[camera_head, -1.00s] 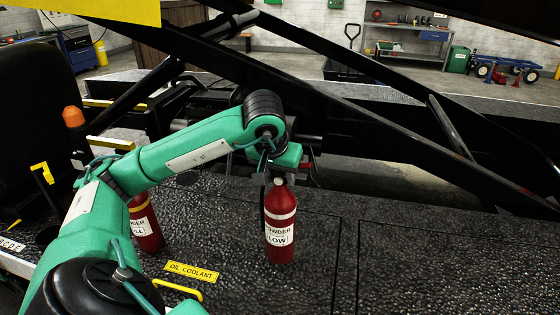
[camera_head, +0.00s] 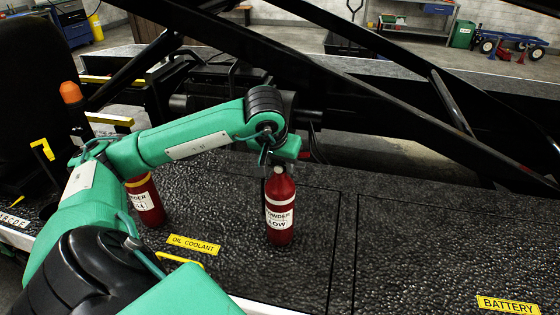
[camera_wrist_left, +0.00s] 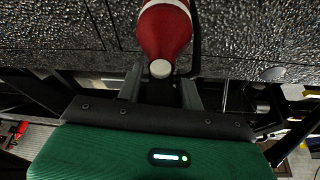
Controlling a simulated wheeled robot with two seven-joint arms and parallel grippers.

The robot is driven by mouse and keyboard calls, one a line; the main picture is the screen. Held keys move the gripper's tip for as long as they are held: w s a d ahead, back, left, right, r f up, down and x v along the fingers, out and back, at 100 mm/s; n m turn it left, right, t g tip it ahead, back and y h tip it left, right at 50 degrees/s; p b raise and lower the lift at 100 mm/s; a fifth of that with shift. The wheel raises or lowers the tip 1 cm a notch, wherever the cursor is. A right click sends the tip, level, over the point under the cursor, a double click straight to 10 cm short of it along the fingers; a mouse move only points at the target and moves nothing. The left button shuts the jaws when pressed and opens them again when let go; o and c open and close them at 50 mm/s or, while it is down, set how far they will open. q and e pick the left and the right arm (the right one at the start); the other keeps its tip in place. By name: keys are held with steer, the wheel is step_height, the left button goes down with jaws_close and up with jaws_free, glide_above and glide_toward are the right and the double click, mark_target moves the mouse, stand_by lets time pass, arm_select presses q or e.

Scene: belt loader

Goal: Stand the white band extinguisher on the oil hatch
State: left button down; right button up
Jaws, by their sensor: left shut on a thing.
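The white band extinguisher (camera_head: 280,214), red with a white band and a label ending in LOW, is upright in the head view. My left gripper (camera_head: 279,165) is shut at its top. The wrist view shows its red body (camera_wrist_left: 165,32) and pale round top (camera_wrist_left: 160,69) between the fingers (camera_wrist_left: 160,88). Its base is at or just above the black textured deck; I cannot tell if it touches. A yellow OIL COOLANT label (camera_head: 193,244) lies on the deck to its lower left, with panel seams to its right. My right gripper is not in view.
A second red extinguisher with a yellow band (camera_head: 145,200) stands to the left, behind my left forearm. A yellow BATTERY label (camera_head: 508,305) is at the lower right. Black diagonal beams (camera_head: 330,85) cross behind. The deck on the right is clear.

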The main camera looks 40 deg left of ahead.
arm_select(q)
steer(key=c, duration=0.9)
jaws_free()
steer(key=shift+s, duration=0.1)
steer(key=shift+r, duration=0.25)
steer(key=v, duration=1.1)
steer(key=shift+r, duration=0.3)
